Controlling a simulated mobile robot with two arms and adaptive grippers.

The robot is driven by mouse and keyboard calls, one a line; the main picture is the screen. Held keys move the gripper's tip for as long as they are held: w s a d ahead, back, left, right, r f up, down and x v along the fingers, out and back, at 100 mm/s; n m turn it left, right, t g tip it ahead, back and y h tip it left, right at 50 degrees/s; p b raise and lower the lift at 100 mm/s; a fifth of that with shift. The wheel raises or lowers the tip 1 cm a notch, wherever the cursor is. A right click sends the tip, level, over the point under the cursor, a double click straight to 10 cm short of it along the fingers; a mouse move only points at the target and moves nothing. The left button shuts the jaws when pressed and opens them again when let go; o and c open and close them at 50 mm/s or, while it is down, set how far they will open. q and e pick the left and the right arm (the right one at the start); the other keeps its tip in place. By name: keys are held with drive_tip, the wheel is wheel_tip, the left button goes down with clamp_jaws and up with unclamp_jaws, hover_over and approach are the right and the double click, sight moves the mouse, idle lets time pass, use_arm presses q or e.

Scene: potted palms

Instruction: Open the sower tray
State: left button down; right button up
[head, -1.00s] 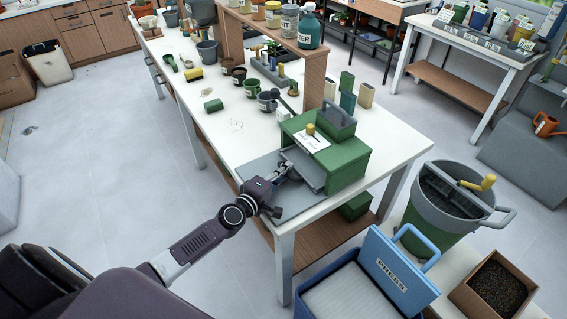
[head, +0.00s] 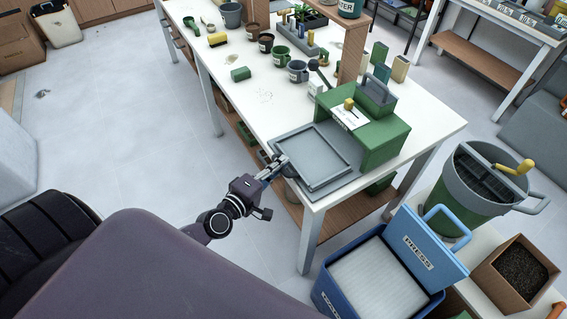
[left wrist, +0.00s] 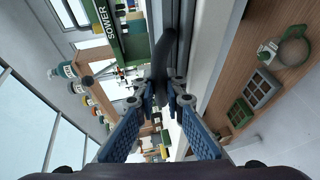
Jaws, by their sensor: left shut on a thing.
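The sower is a green box (head: 385,140) with a grey handle on top, standing at the near corner of the white table (head: 245,110). Its flat grey tray (head: 315,158) sticks out from the box's left side, over a grey base plate. My left gripper (head: 277,166) is at the tray's outer left edge, shut on its dark handle. In the left wrist view the curved dark handle (left wrist: 161,65) runs between the fingers (left wrist: 160,95), and the green SOWER side (left wrist: 130,45) shows at the top. My right gripper is not in view.
Mugs, pots and a green block (head: 240,74) stand farther back on the table.

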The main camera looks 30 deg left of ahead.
use_arm(q)
drive_tip(key=c, duration=2.2)
unclamp_jaws()
drive_tip(key=shift+c, duration=0.2)
drive_tip(key=shift+s, duration=0.1)
drive_tip(key=v, duration=1.1)
drive_tip(key=shift+s, duration=0.35)
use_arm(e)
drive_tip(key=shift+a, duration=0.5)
use_arm(q)
drive_tip(key=shift+a, duration=0.1)
